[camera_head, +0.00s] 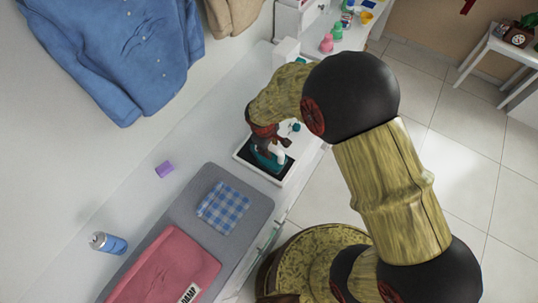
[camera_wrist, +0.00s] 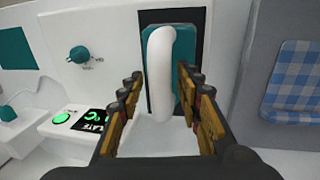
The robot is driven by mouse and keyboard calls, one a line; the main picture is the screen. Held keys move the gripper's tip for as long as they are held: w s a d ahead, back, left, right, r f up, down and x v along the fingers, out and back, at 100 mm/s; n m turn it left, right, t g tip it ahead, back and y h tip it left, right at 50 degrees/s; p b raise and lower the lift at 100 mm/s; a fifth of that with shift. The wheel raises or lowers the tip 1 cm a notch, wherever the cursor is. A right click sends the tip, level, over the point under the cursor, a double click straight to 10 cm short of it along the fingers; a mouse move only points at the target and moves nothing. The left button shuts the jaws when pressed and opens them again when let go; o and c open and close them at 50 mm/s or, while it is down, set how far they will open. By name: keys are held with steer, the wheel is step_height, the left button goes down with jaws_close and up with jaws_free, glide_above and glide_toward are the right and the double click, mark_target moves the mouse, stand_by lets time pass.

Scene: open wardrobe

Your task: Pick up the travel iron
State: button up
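The travel iron (camera_head: 267,161) has a teal body and a white handle. It sits in a shallow white tray with a dark inner surface (camera_head: 241,153) on the white shelf, partly hidden by my gripper in the head view. In the wrist view, the iron's white handle (camera_wrist: 160,65) stands upright in the picture, with the teal body (camera_wrist: 184,60) behind it. My gripper (camera_wrist: 160,95) is open, with one finger on each side of the handle's lower part. A gap shows on both sides, so the fingers do not seem to touch it. The gripper (camera_head: 268,143) is over the tray in the head view.
A grey mat (camera_head: 258,208) holds a blue checked cloth (camera_head: 223,206) and a folded pink garment (camera_head: 168,268). A white appliance with a teal knob (camera_wrist: 79,54) is close beside the iron. A denim shirt (camera_head: 120,50) hangs above.

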jaws_close()
steer(key=shift+r, duration=0.1)
stand_by(0.4)
